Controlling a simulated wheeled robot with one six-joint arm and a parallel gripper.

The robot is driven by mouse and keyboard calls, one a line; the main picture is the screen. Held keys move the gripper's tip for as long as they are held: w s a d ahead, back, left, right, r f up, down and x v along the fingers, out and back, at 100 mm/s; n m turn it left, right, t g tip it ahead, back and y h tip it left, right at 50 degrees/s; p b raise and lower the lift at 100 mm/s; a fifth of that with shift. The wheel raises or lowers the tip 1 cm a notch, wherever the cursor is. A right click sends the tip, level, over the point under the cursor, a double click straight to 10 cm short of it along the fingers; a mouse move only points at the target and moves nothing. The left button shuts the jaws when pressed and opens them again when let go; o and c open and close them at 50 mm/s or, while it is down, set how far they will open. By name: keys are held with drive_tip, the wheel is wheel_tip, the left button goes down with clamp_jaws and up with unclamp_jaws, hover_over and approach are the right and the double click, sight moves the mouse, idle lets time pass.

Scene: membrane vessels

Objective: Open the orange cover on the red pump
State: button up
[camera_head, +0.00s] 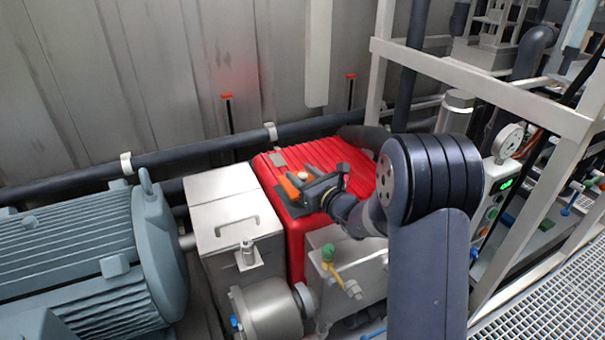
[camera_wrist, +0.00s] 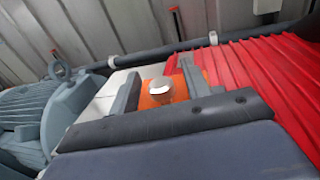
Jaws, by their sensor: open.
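The red pump (camera_head: 345,152) with a ribbed top stands in the middle of the head view. Its red ribs fill the right of the wrist view (camera_wrist: 270,75). The orange cover (camera_head: 290,188) lies on the pump's near left top and is partly hidden by my gripper. In the wrist view, the orange cover (camera_wrist: 178,92) shows with a round, pale metallic knob (camera_wrist: 160,87) on it. My gripper (camera_head: 306,184) is open at the cover. Its two fingers stand on either side of the knob in the wrist view; I cannot tell whether they touch anything.
A grey motor (camera_head: 85,255) and a pale metal box (camera_head: 225,210) stand left of the pump. A dark pipe (camera_head: 200,150) runs behind along the wall. A metal frame (camera_head: 480,85) with a gauge (camera_head: 507,142) stands at right.

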drive_tip(key=shift+w+a, duration=0.1)
drive_tip(key=shift+c, duration=0.5)
clamp_jaws()
